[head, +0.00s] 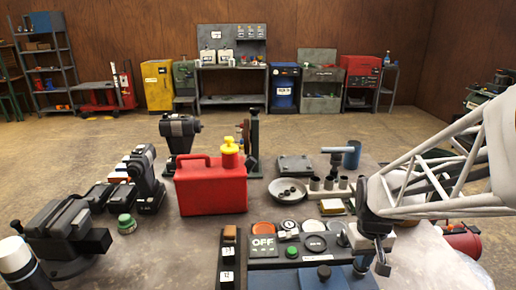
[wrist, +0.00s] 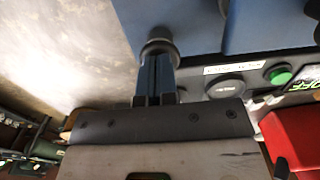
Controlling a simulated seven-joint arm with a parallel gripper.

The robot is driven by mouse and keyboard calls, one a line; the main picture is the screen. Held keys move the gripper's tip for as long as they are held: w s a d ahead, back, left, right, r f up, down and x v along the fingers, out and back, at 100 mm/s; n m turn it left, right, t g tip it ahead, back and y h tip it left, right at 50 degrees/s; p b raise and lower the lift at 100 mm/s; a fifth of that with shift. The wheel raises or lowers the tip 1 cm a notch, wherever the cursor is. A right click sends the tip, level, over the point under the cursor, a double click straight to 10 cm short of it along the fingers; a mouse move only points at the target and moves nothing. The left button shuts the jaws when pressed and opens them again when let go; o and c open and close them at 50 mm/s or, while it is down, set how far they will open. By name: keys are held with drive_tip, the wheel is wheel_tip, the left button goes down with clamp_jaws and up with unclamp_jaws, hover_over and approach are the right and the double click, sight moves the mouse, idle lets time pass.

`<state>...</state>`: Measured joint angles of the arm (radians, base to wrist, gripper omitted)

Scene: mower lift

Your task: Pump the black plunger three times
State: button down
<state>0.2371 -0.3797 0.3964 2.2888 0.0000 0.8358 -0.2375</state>
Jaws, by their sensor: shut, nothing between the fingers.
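The black plunger (wrist: 159,47) shows in the wrist view as a round dark knob beside a blue surface. My gripper (wrist: 157,62) is shut and empty, with its fingertips at the knob. The fingers overlap the knob in this view, and I cannot tell whether they touch it. In the head view my gripper (head: 383,266) points down at the right end of the control panel (head: 290,264). I cannot pick out the plunger clearly there.
A metal bowl (head: 287,192) and small cups stand behind the panel. Dark tools crowd the left.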

drive_tip(key=shift+r, duration=3.1)
wheel_tip(320, 180, up, 5)
drive_tip(key=shift+f, duration=0.2)
drive_tip(key=shift+f, duration=0.1)
drive_tip(key=shift+f, duration=3.2)
drive_tip(key=shift+f, duration=0.35)
